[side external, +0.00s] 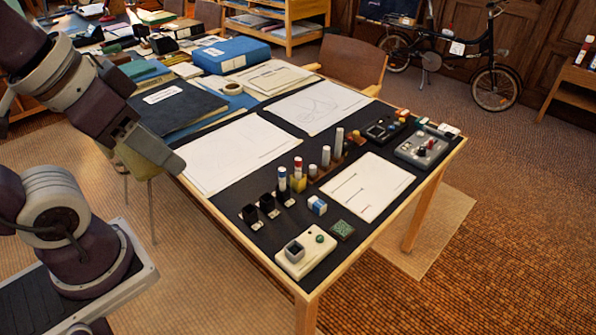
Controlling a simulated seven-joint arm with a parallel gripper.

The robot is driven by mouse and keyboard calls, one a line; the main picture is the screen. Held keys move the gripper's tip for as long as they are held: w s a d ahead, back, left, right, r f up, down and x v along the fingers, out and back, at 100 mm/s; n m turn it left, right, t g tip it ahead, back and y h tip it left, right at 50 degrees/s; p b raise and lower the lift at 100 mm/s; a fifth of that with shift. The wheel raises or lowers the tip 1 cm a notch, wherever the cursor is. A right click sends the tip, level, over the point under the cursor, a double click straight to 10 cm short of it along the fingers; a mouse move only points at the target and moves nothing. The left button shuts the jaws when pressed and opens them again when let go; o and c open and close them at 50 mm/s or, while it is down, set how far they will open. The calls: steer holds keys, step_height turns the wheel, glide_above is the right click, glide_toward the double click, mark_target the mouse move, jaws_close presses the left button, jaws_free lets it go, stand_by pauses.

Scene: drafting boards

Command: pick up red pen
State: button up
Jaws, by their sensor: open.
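No plain red pen can be made out for certain. A short upright white cylinder with a red band (298,166) stands by a small yellow block on the black desk mat. My gripper (166,166) hangs at the left, above and outside the desk's left edge, well apart from these cylinders. It is open, and nothing shows between its fingers.
Plain pale cylinders (325,156) stand in a row behind. Small black cups (250,214), a blue-and-white block (317,205), a white device (306,250) and a grey control box (421,149) crowd the mat. White sheets (237,152) lie flat. Black folders (170,106) and a blue binder (231,55) lie behind.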

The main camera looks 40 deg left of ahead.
steer(key=n+g, duration=0.6)
steer(key=n, duration=0.8)
glide_above(298, 159)
steer(key=d, duration=0.1)
step_height(298, 159, down, 25)
steer(key=shift+w, duration=0.15)
steer(key=f, duration=0.4)
steer(key=a+f, duration=0.1)
steer(key=f, duration=0.1)
steer(key=shift+f, duration=0.3)
jaws_close()
